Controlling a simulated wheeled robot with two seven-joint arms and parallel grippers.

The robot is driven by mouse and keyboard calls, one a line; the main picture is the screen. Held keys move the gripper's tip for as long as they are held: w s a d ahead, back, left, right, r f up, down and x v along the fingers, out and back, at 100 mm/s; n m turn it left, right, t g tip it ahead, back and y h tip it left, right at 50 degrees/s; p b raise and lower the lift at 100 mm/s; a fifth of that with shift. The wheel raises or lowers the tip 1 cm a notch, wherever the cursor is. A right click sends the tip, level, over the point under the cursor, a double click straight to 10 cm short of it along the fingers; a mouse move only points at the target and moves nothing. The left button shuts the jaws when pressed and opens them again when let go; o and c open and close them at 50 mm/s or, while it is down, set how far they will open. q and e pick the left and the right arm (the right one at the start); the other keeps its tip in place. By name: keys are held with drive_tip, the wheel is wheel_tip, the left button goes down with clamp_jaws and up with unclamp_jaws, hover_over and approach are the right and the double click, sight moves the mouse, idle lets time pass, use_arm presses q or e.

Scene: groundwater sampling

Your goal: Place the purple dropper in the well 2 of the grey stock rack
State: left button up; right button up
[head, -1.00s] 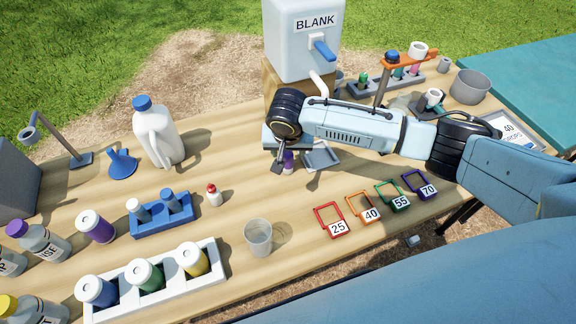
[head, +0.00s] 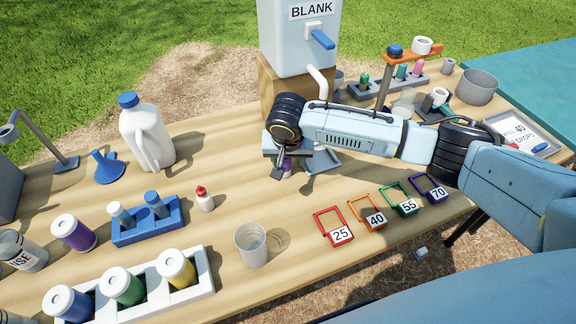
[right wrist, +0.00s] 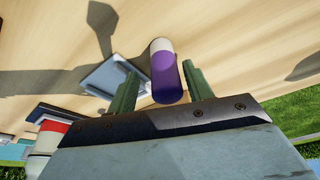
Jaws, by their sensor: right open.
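The purple dropper (head: 287,165) stands on the table below my right gripper (head: 290,172), partly hidden by the fingers in the head view. In the right wrist view the dropper (right wrist: 166,75), purple with a pale end, lies between the two spread green fingers of the right gripper (right wrist: 160,88). The gripper is open, with a gap visible on the right side of the dropper. The grey stock rack (head: 372,92) is at the back right, holding green, teal and pink droppers. I cannot read its well numbers. My left gripper is out of view.
A small grey tray (head: 322,162) lies just right of the dropper. The BLANK dispenser (head: 295,45) stands behind the gripper. An orange-armed stand (head: 385,85) is at the rack. A glass beaker (head: 250,246) and coloured frames (head: 333,228) are nearer the front.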

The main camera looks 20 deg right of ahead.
drive_tip(key=shift+f, duration=0.4)
clamp_jaws()
